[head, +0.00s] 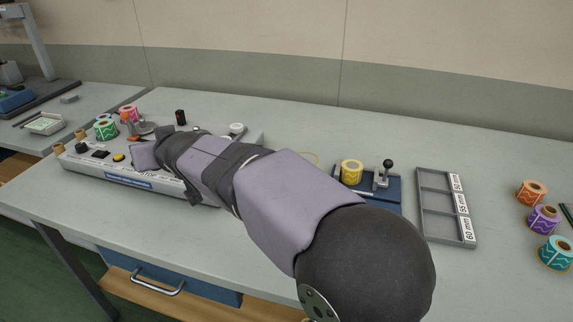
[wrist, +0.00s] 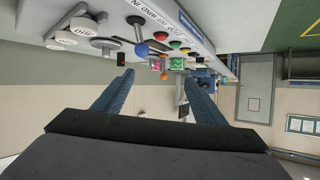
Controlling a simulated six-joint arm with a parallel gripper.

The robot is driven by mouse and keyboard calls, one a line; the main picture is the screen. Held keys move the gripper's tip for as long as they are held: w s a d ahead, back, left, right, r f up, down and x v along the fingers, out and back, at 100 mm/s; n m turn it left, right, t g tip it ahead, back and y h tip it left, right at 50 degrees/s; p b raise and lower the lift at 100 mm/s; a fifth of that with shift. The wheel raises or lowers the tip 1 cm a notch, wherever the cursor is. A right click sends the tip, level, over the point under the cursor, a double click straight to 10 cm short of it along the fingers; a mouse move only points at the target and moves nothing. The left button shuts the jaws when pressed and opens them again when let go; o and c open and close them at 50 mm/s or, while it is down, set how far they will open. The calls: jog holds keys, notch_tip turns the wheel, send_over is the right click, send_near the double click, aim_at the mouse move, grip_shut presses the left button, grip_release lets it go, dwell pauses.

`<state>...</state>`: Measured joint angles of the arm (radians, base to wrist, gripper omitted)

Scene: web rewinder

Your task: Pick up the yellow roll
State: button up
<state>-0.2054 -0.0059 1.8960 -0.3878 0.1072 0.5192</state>
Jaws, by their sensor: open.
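The yellow roll (head: 351,172) stands in a blue fixture (head: 383,190) with a black-knobbed lever, right of centre in the head view. My arm crosses the table to the left of it and reaches over the rewinder (head: 112,172), well away from the roll. My gripper (wrist: 158,80) is open in the wrist view, its two blue fingers spread with nothing held between them. The yellow roll is not seen in the wrist view.
A grey three-slot tray (head: 430,236) with size labels lies right of the fixture. Orange (head: 532,192), purple (head: 543,219) and teal (head: 556,252) rolls stand at the far right. A green roll (head: 105,129) and a pink roll (head: 129,113) are by the rewinder. The back middle table is clear.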

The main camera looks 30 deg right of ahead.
jog(key=d+m+g+h+p, duration=0.1)
jog(key=d, duration=0.3)
jog(key=d+f+g+h, duration=0.1)
jog(key=d, duration=0.4)
jog(key=d+m+h+p, duration=0.1)
jog(key=d, duration=0.4)
jog(key=shift+w+d+f+m+g+h+p, duration=0.2)
jog(key=shift+w+m+g+h+p, duration=0.1)
jog(key=shift+w+g+p, duration=0.1)
jog(key=s+d+f+n+g+h+p, duration=0.25)
jog(key=s+d+g, duration=0.25)
jog(key=d, duration=0.6)
jog(key=s+d+f+n+g+h+p, duration=0.1)
jog(key=s+d+g+p, duration=0.25)
jog(key=s+d, duration=0.45)
jog(key=s+d+r+n+g+h+p, duration=0.2)
jog(key=s+d+r+n+g+p, duration=0.15)
jog(key=s+d+g, duration=0.55)
jog(key=n+h, duration=0.5)
jog(key=n, duration=0.1)
send_near(348, 165)
jog(key=x, duration=0.4)
jog(key=shift+g+y, duration=0.25)
jog(key=shift+p+x, duration=0.5)
jog(key=shift+x, duration=3.15)
jog(key=shift+w+d, duration=0.1)
jog(key=shift+w, duration=0.05)
jog(key=c, duration=1.3)
